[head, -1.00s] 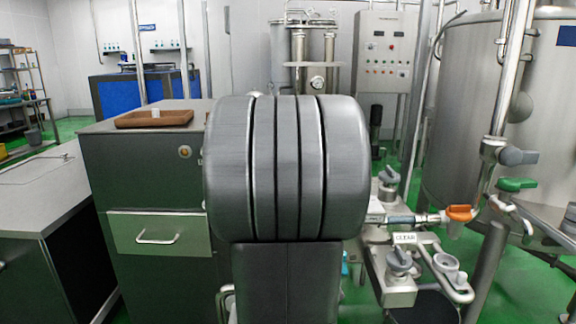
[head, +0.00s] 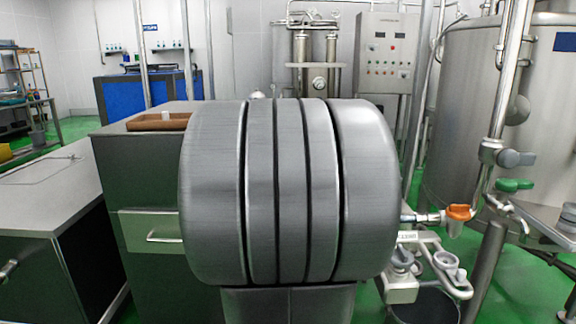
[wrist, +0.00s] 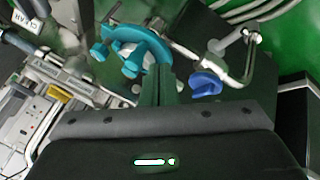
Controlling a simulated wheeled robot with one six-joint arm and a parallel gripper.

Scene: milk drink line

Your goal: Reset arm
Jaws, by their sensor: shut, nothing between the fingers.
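My arm fills the middle of the head view as a large grey ribbed joint. My gripper is hidden behind it there. In the wrist view, my gripper (wrist: 160,85) shows as two narrow dark fingers close together, with nothing held between them. Beyond the fingers is a teal curved fitting with knobs (wrist: 130,48). A blue knob (wrist: 205,84) on a bent metal pipe is to the right of the fingers. The wrist view does not show clearly how far away these are.
An orange valve handle (head: 459,212) and a green valve handle (head: 514,185) are at the right, in front of a steel tank (head: 470,110). A brown tray (head: 158,122) is on the dark cabinet (head: 125,178) at left. A bench top (head: 45,190) is further left.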

